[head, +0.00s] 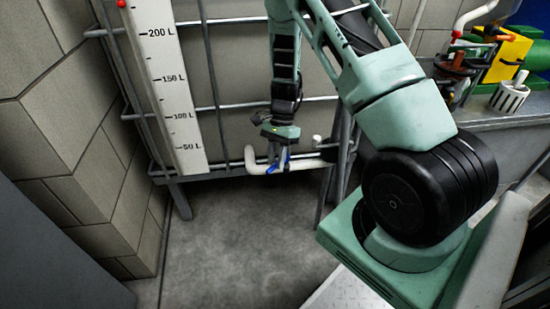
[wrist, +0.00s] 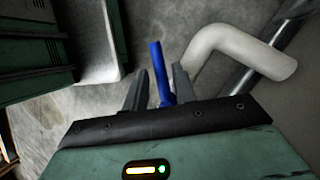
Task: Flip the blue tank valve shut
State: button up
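The blue valve handle (wrist: 157,68) stands between the two fingers of my gripper (wrist: 160,88) in the wrist view. The fingers are apart, with a gap visible at least on the left of the handle; contact on the right is hard to tell. In the head view the blue handle (head: 286,159) shows at the fingertips of my gripper (head: 279,156), low on the tank's front. A white outlet pipe (head: 258,164) runs beside it and bends, and it also shows in the wrist view (wrist: 240,45). The valve body is mostly hidden by my gripper.
The caged tank (head: 240,75) has metal bars and a litre scale (head: 165,85) on its left. A block wall (head: 75,130) stands at the left. A bench (head: 500,118) with a white slotted cup (head: 509,97) is at the right. The floor (head: 245,245) below is clear.

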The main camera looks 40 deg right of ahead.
jog(key=shift+o, duration=0.4)
jog(key=shift+r, duration=0.1)
notch_tip(320, 180, up, 10)
jog(key=p, duration=0.3)
jog(key=shift+p, duration=0.3)
jog(key=shift+c, duration=0.4)
jog(key=c, duration=0.5)
jog(key=shift+n+p, duration=0.35)
jog(key=shift+n, duration=0.25)
grip_shut()
jog(key=f+n+h+p, duration=0.1)
jog(key=f+n, duration=0.2)
jog(key=n, duration=0.2)
jog(key=w+a+f+n+h+p, duration=0.1)
jog(key=f+n+h+p, duration=0.1)
jog(key=n, duration=0.4)
jog(key=f+n+h+p, duration=0.1)
jog(key=f+n, duration=0.3)
jog(key=n, duration=0.2)
jog(key=shift+w+a+f+h, duration=0.1)
jog(key=shift+w+a+h, duration=0.15)
jog(key=shift+w+h, duration=0.05)
